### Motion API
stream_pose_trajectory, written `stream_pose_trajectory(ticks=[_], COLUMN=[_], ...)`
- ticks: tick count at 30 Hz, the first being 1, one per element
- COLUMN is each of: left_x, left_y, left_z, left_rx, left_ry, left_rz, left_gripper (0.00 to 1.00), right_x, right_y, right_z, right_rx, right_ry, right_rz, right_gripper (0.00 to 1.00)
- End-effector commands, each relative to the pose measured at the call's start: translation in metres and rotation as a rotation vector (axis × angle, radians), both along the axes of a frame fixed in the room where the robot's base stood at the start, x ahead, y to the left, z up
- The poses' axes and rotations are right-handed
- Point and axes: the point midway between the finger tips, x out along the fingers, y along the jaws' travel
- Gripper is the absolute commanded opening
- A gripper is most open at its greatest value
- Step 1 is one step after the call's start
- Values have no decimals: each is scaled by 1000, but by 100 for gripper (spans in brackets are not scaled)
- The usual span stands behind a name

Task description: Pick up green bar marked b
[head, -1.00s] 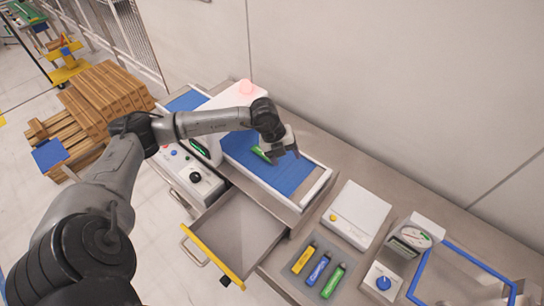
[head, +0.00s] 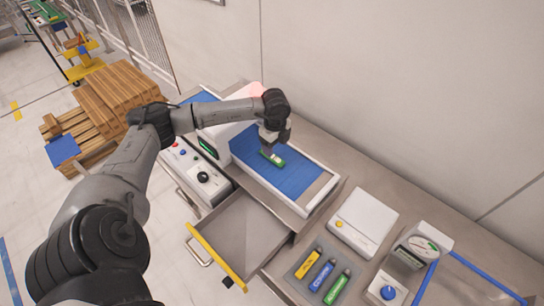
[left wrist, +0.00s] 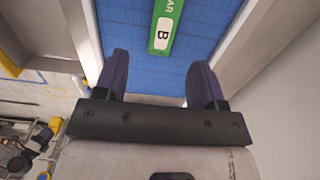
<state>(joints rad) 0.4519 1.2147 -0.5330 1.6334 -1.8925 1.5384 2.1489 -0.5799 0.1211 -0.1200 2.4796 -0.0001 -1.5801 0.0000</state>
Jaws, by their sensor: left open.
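The green bar marked B (head: 272,158) lies on the blue conveyor belt (head: 293,180). In the left wrist view the bar (left wrist: 165,28) shows a white label with a black B, and its upper end is cut off by the frame. My left gripper (head: 272,143) is above the belt, close to the bar. In the left wrist view its two dark fingers (left wrist: 162,80) are spread apart with nothing between them, and the bar lies beyond their tips. My right gripper is not in view.
An open metal drawer (head: 240,235) with a yellow front sticks out below the belt. A grey tray (head: 297,272) holds yellow, blue and green bars. A white scale (head: 363,218) stands to the right. A control box (head: 198,172) stands left of the belt.

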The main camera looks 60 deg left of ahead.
Motion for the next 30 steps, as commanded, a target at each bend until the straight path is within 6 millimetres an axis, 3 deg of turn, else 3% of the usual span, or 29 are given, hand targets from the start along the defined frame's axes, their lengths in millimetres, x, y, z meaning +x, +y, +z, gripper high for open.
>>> stream_pose_trajectory(ticks=[8,21,30], left_x=[0,3,4], left_y=[0,0,0], left_z=[-15,-62,-65], left_rx=[1,0,0], left_ry=[0,1,0], left_rz=[-1,-2,-3], left_gripper=[64,64,64], right_x=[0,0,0], right_y=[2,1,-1], right_z=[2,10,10], right_rx=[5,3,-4], right_ry=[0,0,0], right_rz=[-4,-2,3], right_gripper=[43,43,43])
